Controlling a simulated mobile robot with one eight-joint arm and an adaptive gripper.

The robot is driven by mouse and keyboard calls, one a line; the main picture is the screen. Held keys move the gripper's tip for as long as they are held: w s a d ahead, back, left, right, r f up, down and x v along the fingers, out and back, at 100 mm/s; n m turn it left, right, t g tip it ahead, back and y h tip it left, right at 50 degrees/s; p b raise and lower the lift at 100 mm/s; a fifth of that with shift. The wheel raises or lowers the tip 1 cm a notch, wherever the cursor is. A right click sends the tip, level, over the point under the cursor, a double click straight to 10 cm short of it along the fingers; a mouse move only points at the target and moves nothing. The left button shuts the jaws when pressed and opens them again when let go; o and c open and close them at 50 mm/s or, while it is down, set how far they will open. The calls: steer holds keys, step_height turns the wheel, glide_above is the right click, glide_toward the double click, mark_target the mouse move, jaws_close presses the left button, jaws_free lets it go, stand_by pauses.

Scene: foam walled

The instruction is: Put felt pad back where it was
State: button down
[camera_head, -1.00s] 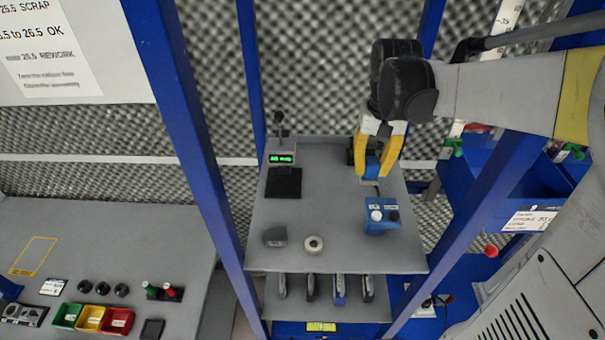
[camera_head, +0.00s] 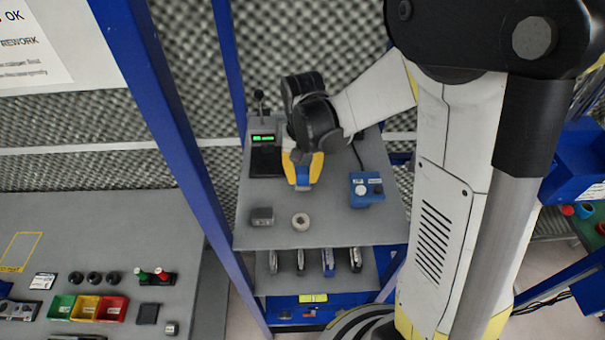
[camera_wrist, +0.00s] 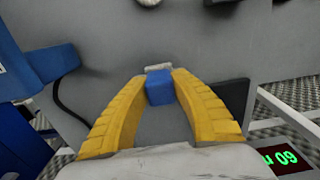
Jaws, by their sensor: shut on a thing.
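My gripper (camera_head: 303,180) is shut on a small blue block with a pale grey face, which I take for the felt pad (camera_wrist: 159,88). In the wrist view the block sits between the two yellow fingertips, with its pale strip just beyond them. In the head view only a bit of its blue shows between the fingers, over the middle of the grey shelf top (camera_head: 330,218). Whether it touches the shelf cannot be told.
A gauge with a green display (camera_head: 263,138) stands behind left of the gripper. A blue box with knobs (camera_head: 366,190) is on the right. Blue posts flank the shelf.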

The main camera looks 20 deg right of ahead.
steer(key=shift+s, duration=0.15)
steer(key=c, duration=1.2)
jaws_free()
step_height(320, 180, up, 12)
steer(key=n+t, duration=0.2)
steer(key=t, duration=0.1)
glide_toward(303, 172)
steer(key=s+r, duration=0.4)
steer(key=s+t, duration=0.1)
steer(key=s, duration=0.1)
steer(key=s+n+t, duration=0.1)
steer(key=s, duration=0.1)
steer(key=s+t, duration=0.1)
steer(key=t, duration=0.1)
steer(key=shift+s+f+n, duration=0.3)
steer(key=shift+s, duration=0.1)
steer(key=shift+w, duration=0.1)
